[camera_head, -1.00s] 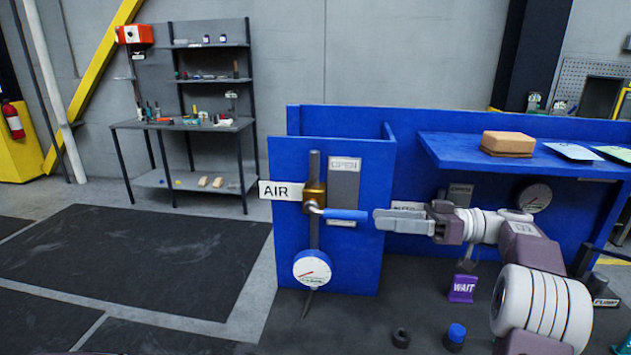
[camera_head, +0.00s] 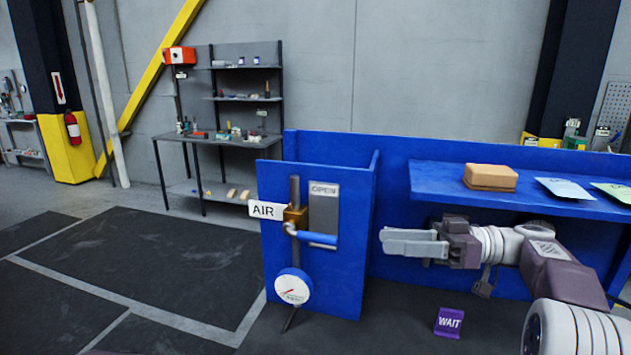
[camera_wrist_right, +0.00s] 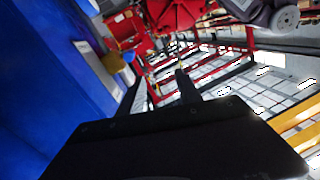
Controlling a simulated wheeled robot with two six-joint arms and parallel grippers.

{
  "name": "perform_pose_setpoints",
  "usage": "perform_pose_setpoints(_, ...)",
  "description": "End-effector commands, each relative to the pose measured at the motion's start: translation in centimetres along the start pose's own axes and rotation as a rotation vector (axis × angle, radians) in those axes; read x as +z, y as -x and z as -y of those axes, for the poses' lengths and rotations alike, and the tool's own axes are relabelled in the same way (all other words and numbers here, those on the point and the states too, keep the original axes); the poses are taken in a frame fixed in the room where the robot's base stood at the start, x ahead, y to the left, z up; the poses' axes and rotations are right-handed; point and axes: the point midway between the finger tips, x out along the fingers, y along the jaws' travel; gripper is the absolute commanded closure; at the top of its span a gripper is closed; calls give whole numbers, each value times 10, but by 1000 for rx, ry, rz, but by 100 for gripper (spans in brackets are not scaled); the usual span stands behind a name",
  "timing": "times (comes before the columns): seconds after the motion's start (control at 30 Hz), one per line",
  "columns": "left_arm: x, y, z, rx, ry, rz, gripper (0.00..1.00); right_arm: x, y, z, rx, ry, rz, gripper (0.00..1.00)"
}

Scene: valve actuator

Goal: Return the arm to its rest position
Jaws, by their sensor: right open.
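My right gripper (camera_head: 386,243) is open and empty in the head view, to the right of the AIR valve and apart from its handle. The blue valve handle (camera_head: 316,239) lies nearly level, pointing right from the brass valve body (camera_head: 296,216) on the grey pipe. A plate marked OPEN (camera_head: 324,208) is behind it on the blue panel (camera_head: 345,270). In the right wrist view the dark gripper part (camera_wrist_right: 180,145) fills the bottom, with the blue surface (camera_wrist_right: 40,70) at the left. My left gripper is not in view.
A blue shelf (camera_head: 440,186) over my right arm carries a tan block (camera_head: 490,177) and papers (camera_head: 566,190). A round gauge (camera_head: 293,287) is below the valve. A purple WAIT sign (camera_head: 449,322) stands on the dark surface. Open floor is at the left.

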Motion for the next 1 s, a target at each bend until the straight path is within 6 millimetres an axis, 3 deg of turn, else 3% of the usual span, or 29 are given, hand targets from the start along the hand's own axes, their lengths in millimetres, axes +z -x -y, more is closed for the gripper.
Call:
perform_pose_setpoints(0.07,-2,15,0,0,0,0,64,-10,-24,18,-50,-21,35,59)
perform_pose_setpoints(0.17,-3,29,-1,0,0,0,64,-1,-57,39,-90,-88,123,59)
perform_pose_setpoints(0.27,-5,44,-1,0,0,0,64,27,-88,59,-84,-229,269,59)
perform_pose_setpoints(0.37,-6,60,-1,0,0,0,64,75,-108,84,-21,-419,476,59)
perform_pose_setpoints(0.4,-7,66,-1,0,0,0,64,101,-109,95,29,-503,579,59)
perform_pose_setpoints(0.47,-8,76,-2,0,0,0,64,144,-101,115,131,-626,751,59)
perform_pose_setpoints(0.53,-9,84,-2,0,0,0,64,199,-75,136,309,-742,959,59)
perform_pose_setpoints(0.6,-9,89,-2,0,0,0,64,248,-34,149,533,-808,1127,59)
perform_pose_setpoints(0.7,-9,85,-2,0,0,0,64,300,25,147,879,-840,1216,59)
perform_pose_setpoints(0.8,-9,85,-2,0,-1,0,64,312,48,126,1108,-840,1146,59)
perform_pose_setpoints(0.9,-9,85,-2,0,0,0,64,306,49,104,1229,-866,1028,59)
perform_pose_setpoints(1.0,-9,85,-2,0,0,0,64,305,49,103,1262,-904,995,59)
